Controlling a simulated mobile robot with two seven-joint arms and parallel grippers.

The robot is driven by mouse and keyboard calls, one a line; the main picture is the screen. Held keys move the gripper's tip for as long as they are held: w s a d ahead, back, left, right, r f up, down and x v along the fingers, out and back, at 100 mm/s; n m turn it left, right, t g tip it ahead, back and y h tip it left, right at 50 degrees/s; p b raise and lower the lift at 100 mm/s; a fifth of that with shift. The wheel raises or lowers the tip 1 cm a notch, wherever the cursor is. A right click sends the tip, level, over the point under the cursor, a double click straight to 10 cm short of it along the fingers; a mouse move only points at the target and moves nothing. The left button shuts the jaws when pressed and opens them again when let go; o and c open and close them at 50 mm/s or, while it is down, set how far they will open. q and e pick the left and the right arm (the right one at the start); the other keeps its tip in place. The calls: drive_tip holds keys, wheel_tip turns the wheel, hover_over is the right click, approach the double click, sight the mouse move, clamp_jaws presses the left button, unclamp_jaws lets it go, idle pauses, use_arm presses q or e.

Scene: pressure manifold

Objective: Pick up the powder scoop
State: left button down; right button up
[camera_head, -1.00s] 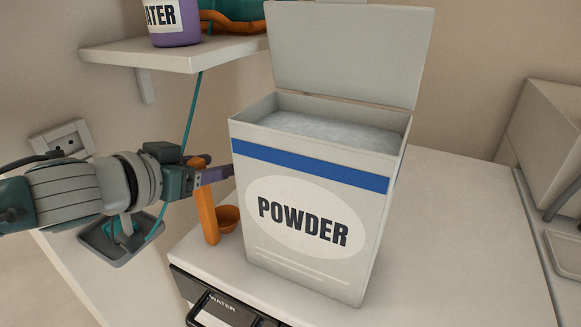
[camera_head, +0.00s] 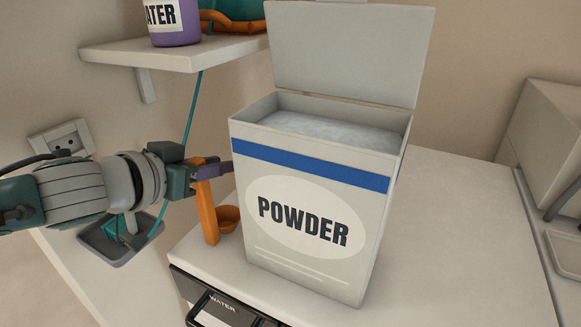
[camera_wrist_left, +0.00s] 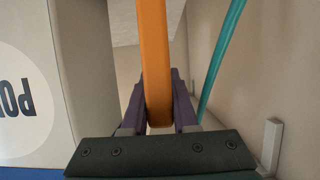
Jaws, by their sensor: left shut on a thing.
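The orange powder scoop (camera_head: 207,212) stands upright beside the left side of the powder box, with its handle up and its round cup (camera_head: 229,218) low at the counter. My left gripper (camera_head: 208,171) is shut on the upper part of the scoop's handle. In the left wrist view the orange handle (camera_wrist_left: 154,60) runs between the two purple fingers (camera_wrist_left: 158,105). The white powder box (camera_head: 310,215) has its lid open and pale powder (camera_head: 330,130) inside. My right gripper is not in view.
The box stands on a white counter (camera_head: 460,240), clear to its right. A shelf (camera_head: 150,53) with a purple water container (camera_head: 173,22) is above left. A teal cord (camera_head: 193,115) hangs behind the gripper. A grey tray (camera_head: 110,243) lies at left.

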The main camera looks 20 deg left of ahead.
use_arm(q)
drive_tip(key=shift+r, duration=0.1)
idle(0.3)
drive_tip(key=shift+r+p, duration=0.3)
drive_tip(key=shift+r, duration=0.3)
drive_tip(key=s+a+r, duration=0.1)
drive_tip(key=s+r, duration=0.1)
drive_tip(key=s, duration=1.6)
drive_tip(key=shift+a, duration=0.25)
drive_tip(key=shift+w+r, duration=0.1)
